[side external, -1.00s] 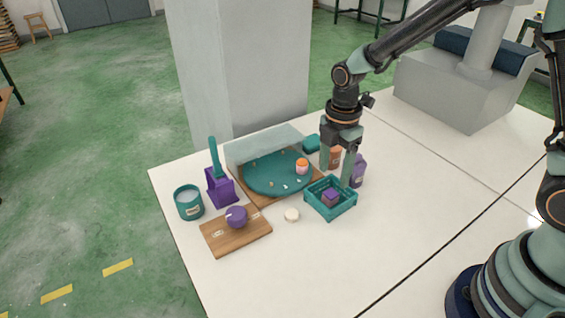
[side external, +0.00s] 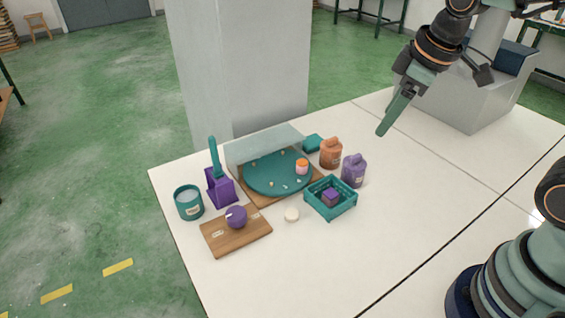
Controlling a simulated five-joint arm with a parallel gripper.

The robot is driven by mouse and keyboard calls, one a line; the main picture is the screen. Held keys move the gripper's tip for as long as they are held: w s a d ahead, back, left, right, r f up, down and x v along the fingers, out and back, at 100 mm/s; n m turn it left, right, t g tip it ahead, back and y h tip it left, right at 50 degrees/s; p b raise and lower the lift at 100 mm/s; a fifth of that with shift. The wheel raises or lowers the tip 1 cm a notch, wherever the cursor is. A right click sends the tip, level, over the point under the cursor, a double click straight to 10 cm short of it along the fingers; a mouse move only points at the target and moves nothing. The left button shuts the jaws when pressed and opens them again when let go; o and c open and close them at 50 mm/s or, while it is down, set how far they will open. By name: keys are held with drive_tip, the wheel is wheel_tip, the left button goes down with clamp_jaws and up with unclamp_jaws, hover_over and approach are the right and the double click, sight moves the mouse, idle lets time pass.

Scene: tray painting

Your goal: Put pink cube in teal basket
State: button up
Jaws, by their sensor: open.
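The teal basket (side external: 345,211) sits on the white table, right of the round teal tray. A small cube (side external: 331,194) lies inside it, purple on top with a duller, pinkish-brown side; I cannot tell whether this is one cube or two. I see no plainly pink cube elsewhere. A small orange and pink piece with a pale band (side external: 302,167) stands on the teal tray (side external: 262,178). My gripper (side external: 384,131) is open and empty, raised above the table to the upper right of the basket. Its fingers overlap in this view.
Orange (side external: 331,153) and purple (side external: 354,171) bottles stand behind the basket. The table's right side is clear.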

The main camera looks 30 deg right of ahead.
drive_tip(key=shift+s+d+r+m+t, duration=0.3)
drive_tip(key=shift+s+m, duration=0.25)
drive_tip(key=shift+m, duration=0.4)
drive_tip(key=shift+s+d+r+m+t, duration=0.25)
drive_tip(key=shift+s+m, duration=0.35)
drive_tip(key=shift+m, duration=0.4)
drive_tip(key=shift+s+d+r+m+t, duration=0.3)
drive_tip(key=shift+s+m, duration=0.25)
drive_tip(key=shift+m, duration=0.4)
